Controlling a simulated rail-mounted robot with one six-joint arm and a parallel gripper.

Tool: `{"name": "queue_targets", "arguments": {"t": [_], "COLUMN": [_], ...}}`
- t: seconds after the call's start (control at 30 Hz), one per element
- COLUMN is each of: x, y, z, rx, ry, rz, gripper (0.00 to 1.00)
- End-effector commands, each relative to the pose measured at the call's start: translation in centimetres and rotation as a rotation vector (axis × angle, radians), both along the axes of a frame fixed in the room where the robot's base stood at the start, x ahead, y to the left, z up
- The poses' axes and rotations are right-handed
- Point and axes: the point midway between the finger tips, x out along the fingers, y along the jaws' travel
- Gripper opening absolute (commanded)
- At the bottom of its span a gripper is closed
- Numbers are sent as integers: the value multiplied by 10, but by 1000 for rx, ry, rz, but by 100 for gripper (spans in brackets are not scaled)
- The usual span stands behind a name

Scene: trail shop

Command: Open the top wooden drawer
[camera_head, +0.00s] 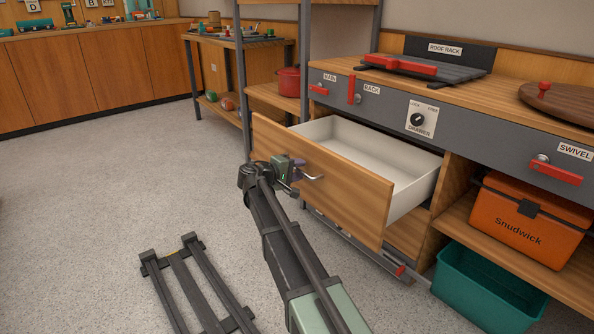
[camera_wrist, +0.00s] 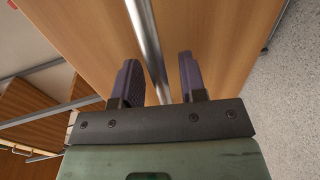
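The top wooden drawer (camera_head: 370,195) stands pulled well out of the cabinet, and its white inside (camera_head: 395,170) looks empty. Its front also fills much of the wrist view (camera_wrist: 225,40). My gripper (camera_head: 296,171) is at the drawer's metal handle (camera_head: 313,177). In the wrist view the handle bar (camera_wrist: 145,30) runs between the two purple fingers of my gripper (camera_wrist: 160,82). The fingers stand apart, with a gap visible on each side of the bar, so the gripper is around the handle and not closed on it.
A drawer lock knob (camera_head: 418,120) sits on the grey panel above the drawer. An orange Snudwick box (camera_head: 525,225) and a teal bin (camera_head: 485,290) are at right. A dark rail frame (camera_head: 190,285) lies on the floor at lower left. The floor left of the drawer is otherwise clear.

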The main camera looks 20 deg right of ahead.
Motion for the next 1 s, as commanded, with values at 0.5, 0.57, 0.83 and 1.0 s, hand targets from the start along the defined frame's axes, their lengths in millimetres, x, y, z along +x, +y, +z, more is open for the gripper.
{"name": "queue_targets", "arguments": {"t": [0.5,0.57,0.83,1.0], "x": [-19,-22,-28,-28], "y": [70,82,103,102], "z": [18,20,22,22], "rx": [0,0,0,0], "ry": [0,0,0,0], "rz": [3,3,0,0], "gripper": [39,39,39,39]}}
